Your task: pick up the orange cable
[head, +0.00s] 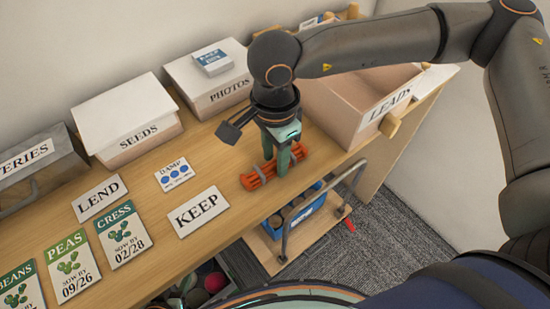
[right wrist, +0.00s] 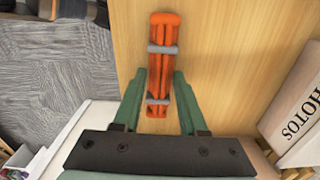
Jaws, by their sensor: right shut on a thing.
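The orange cable (head: 258,178) is a flat bundle held by grey ties, lying on the wooden bench near its front edge. My right gripper (head: 283,165) points down over it from above, with its green fingers at the cable's right part. In the right wrist view the cable (right wrist: 162,62) runs away from me, and its near end sits between the two fingers of my right gripper (right wrist: 160,88). The gripper is shut on the cable. The cable still looks to be at the bench surface. My left gripper is not in view.
An open box marked LEADS (head: 345,109) stands right of the gripper. Boxes marked PHOTOS (head: 209,92) and SEEDS (head: 128,125) line the wall. A KEEP card (head: 198,211) lies left of the cable. A blue crate (head: 298,211) stands below the bench edge.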

